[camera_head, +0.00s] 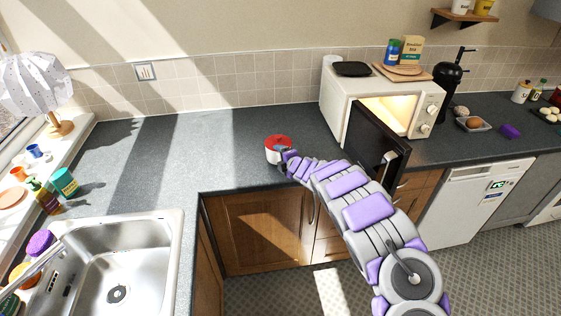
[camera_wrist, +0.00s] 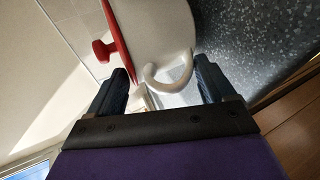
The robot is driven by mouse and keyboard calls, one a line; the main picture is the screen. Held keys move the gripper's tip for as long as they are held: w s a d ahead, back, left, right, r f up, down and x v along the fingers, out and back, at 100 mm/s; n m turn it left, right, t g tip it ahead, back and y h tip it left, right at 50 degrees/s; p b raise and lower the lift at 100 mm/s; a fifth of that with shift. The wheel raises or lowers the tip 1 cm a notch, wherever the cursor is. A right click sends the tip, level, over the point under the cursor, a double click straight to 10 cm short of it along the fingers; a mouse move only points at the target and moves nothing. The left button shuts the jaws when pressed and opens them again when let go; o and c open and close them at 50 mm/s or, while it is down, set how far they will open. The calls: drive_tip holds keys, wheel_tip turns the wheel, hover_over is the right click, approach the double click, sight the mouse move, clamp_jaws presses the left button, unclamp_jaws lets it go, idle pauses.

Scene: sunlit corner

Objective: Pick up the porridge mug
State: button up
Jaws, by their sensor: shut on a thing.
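The porridge mug (camera_head: 273,155) is white with a red lid and is at the counter's front edge, left of the microwave. In the wrist view the mug (camera_wrist: 165,25) fills the top middle, with its red lid on the left and its curved white handle toward me. My gripper (camera_head: 287,157) is at the mug's right side in the head view. In the wrist view the fingers of my gripper (camera_wrist: 163,88) lie on either side of the handle, shut on it. I cannot tell whether the mug's base touches the counter.
The microwave (camera_head: 335,101) stands right of the mug, its dark door (camera_head: 372,140) hanging open beside my arm. The sink (camera_head: 170,235) is at the front left. The grey counter (camera_head: 215,140) left of the mug is clear. Wooden cupboards (camera_head: 255,230) are below.

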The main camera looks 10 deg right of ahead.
drive_tip(key=s+r, duration=0.1)
drive_tip(key=s, duration=0.4)
drive_tip(key=s+a+r, duration=0.1)
drive_tip(key=s, duration=0.4)
drive_tip(key=s+r, duration=0.1)
drive_tip(key=s, duration=0.4)
drive_tip(key=shift+s+a+r+p, duration=0.1)
drive_tip(key=shift+s+a+p, duration=0.05)
drive_tip(key=shift+s+p, duration=0.2)
drive_tip(key=shift+c, duration=0.2)
drive_tip(key=s+d+r+m+t+h, duration=0.1)
drive_tip(key=s+r+m+h, duration=0.3)
drive_tip(key=r, duration=0.4)
drive_tip(key=shift+h, duration=0.3)
drive_tip(key=shift+r, duration=0.15)
